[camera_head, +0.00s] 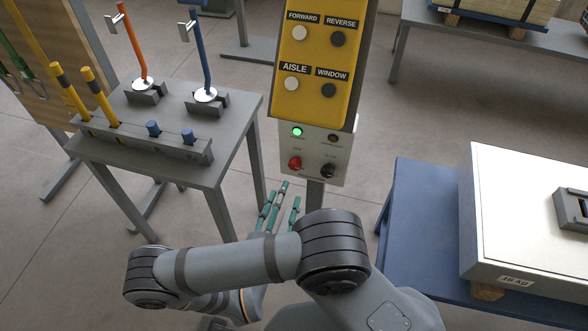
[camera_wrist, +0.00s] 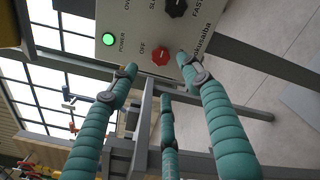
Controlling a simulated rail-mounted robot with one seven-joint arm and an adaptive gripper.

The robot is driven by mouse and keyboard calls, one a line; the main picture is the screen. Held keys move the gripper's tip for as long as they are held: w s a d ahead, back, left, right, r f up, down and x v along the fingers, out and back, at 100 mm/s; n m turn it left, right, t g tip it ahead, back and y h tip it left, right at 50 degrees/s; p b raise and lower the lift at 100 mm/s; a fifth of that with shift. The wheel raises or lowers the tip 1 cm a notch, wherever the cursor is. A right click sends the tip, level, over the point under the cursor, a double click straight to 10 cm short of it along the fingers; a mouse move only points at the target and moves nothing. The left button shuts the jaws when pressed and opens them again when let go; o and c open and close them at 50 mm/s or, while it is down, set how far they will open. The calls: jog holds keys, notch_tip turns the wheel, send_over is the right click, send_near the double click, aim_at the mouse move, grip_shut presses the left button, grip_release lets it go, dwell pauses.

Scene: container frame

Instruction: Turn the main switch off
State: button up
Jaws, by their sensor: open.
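The main switch appears to be the red knob (camera_head: 295,162) at the lower left of a pale control box (camera_head: 312,176) on a post. In the wrist view the red knob (camera_wrist: 160,56) has "OFF" beside it. A lit green lamp (camera_head: 297,132), labelled POWER in the wrist view (camera_wrist: 108,39), is close to it. My gripper (camera_head: 284,192) has three teal fingers, open and empty, just below the box. In the wrist view my gripper (camera_wrist: 157,68) has its outer fingertips on either side of the knob; I cannot tell whether they touch it.
A black knob (camera_head: 328,170) sits right of the red one. A yellow button panel (camera_head: 318,62) is above the box. A grey table (camera_head: 225,120) with levers stands left. A blue table (camera_head: 410,215) with a white case (camera_head: 535,215) stands right.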

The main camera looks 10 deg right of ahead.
aim_at(295, 167)
jog(key=shift+m, duration=0.3)
jog(key=x, duration=1)
jog(key=shift+w, duration=0.15)
jog(key=shift+c, duration=0.6)
jog(key=shift+r, duration=0.1)
jog(key=c, duration=1)
